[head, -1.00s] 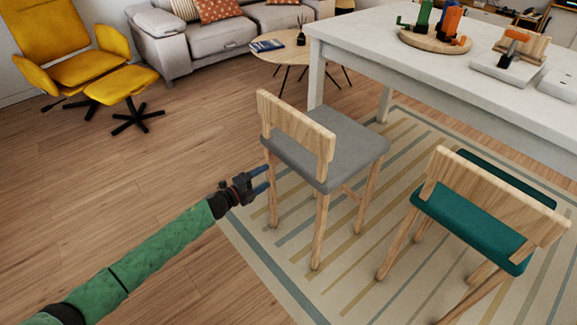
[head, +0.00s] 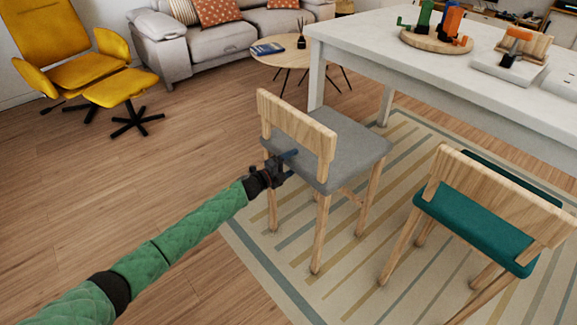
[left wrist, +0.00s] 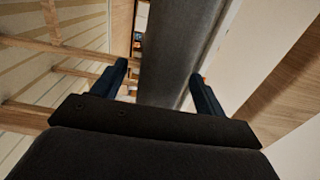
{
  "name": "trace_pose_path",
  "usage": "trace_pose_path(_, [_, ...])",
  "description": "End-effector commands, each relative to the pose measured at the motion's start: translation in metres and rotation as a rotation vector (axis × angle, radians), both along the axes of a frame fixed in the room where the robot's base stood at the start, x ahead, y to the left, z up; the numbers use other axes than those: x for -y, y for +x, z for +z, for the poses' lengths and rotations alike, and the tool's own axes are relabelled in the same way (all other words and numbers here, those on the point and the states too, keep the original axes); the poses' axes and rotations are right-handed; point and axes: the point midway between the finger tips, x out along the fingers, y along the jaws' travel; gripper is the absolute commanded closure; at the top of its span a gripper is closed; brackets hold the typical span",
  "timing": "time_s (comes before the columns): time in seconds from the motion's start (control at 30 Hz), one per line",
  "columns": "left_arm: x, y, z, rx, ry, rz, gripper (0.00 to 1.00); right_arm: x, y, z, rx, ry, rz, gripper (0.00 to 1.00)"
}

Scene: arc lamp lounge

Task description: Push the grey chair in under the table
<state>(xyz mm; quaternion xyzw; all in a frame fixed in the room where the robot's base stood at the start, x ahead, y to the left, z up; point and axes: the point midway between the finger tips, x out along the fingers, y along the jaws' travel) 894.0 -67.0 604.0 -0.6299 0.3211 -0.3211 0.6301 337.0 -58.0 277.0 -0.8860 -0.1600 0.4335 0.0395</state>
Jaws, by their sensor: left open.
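The grey chair (head: 345,140), with a grey seat, pale wood backrest and wood legs, stands on the striped rug with its back toward me. The white table (head: 420,62) is just beyond it. My left gripper (head: 289,161) is open at the rear of the chair, just below the backrest and by the seat's rear edge. In the left wrist view, the grey seat (left wrist: 175,50) shows edge-on between and beyond the two spread fingers (left wrist: 158,72). Whether a finger touches the chair I cannot tell. My right gripper is not in view.
A teal chair (head: 480,220) stands close on the right. A yellow armchair (head: 70,50) and footstool (head: 122,88) are far left. A low round table (head: 283,57) and grey sofa (head: 220,38) are behind. The wood floor (head: 150,185) at left is clear.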

Motion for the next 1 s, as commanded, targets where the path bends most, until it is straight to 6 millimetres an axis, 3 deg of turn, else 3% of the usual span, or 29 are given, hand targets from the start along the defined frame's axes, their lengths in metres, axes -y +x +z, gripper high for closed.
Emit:
trace_pose_path(0.1, [-0.0002,-0.0001,0.0000,0.000,0.000,0.000,0.27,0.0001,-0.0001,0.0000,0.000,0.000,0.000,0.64])
trace_pose_path(0.47, [-0.0003,-0.0005,-0.0008,-0.001,0.001,0.000,0.98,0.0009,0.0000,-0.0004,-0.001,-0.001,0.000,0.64])
trace_pose_path(1.0, [-0.0007,-0.0012,-0.0077,-0.003,0.003,0.001,1.00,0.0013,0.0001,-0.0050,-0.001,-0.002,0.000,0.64])
